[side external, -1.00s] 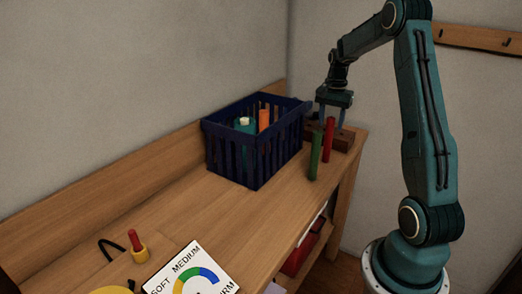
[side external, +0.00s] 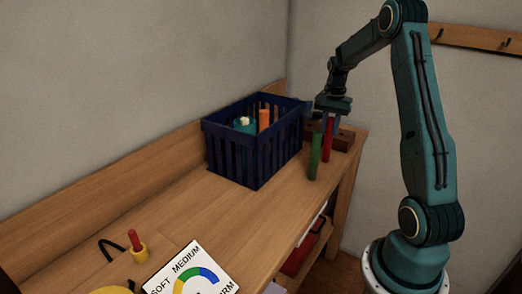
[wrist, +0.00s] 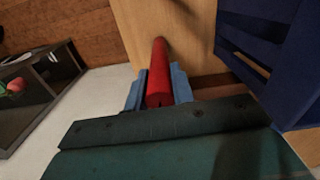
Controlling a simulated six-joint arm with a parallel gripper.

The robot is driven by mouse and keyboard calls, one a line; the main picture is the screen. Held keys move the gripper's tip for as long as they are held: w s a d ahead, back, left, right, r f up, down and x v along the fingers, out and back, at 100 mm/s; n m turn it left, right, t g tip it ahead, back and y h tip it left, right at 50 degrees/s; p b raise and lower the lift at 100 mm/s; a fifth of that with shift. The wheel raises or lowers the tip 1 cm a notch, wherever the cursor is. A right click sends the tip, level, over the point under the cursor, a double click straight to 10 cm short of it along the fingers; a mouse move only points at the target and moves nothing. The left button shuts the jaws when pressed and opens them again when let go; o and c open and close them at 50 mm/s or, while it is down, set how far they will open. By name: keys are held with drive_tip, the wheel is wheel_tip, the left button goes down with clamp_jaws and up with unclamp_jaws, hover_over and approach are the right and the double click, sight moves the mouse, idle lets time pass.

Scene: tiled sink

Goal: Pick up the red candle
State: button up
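The red candle (side external: 329,145) stands upright near the far right end of the wooden bench, just right of a green candle (side external: 315,158). In the wrist view the red candle (wrist: 158,70) runs between my gripper's two blue-grey fingers (wrist: 159,88), which press against its sides. My gripper (side external: 328,118) is over the candle's upper part from above, its fingers close together and shut on it. The candle's base appears to rest on the bench.
A dark blue basket (side external: 230,155) with an orange candle (side external: 263,120) and a teal item stands left of my gripper. A brown block (side external: 343,138) sits behind the candle. A small red stick in a yellow holder (side external: 139,254) and a gauge card (side external: 190,275) are nearer the camera.

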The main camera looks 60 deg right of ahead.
drive_tip(key=shift+r, duration=0.1)
clamp_jaws()
wheel_tip(320, 180, up, 20)
idle(0.6)
drive_tip(key=shift+w, duration=0.1)
idle(0.4)
